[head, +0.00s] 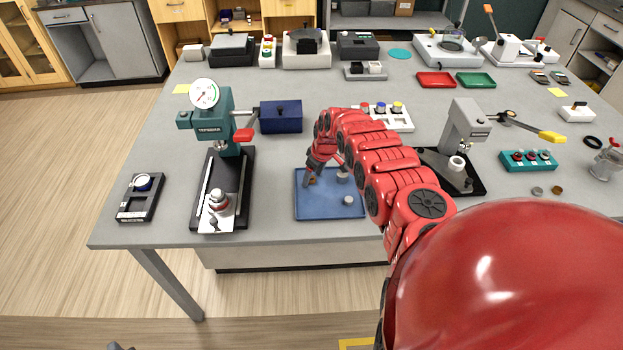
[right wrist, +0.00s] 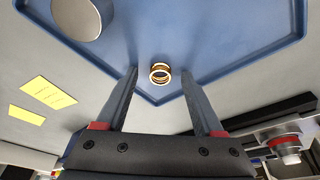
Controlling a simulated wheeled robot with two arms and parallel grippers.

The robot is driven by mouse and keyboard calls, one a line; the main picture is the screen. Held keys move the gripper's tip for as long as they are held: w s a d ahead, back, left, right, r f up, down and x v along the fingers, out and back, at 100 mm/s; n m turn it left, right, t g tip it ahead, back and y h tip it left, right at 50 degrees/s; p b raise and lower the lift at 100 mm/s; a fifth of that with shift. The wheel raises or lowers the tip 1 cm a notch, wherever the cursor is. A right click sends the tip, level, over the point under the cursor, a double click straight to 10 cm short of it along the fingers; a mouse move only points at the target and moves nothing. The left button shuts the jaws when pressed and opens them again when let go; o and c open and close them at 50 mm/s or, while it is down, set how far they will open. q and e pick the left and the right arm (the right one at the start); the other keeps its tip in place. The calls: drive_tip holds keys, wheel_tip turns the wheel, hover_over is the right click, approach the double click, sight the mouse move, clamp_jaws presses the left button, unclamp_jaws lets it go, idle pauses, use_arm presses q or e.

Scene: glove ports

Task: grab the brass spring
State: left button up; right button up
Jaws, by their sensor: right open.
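The brass spring (right wrist: 160,73) is a small gold coil ring in the blue tray (right wrist: 225,48), near a corner of it. In the right wrist view it shows between the two fingertips of my right gripper (right wrist: 160,76), which is open and empty. The fingers appear on either side of the spring without closing on it; the height gap is hard to judge. In the head view my right gripper (head: 312,180) is over the left part of the blue tray (head: 318,209) and the spring cannot be made out clearly. My left gripper is not in view.
Silver cylinders (head: 348,200) stand in the tray, one large in the wrist view (right wrist: 76,18). A teal press (head: 216,125) on a black base stands left of the tray, a grey press (head: 464,125) to the right. A dark blue box (head: 281,116) is behind.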

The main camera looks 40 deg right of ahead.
clamp_jaws()
idle(0.3)
idle(0.3)
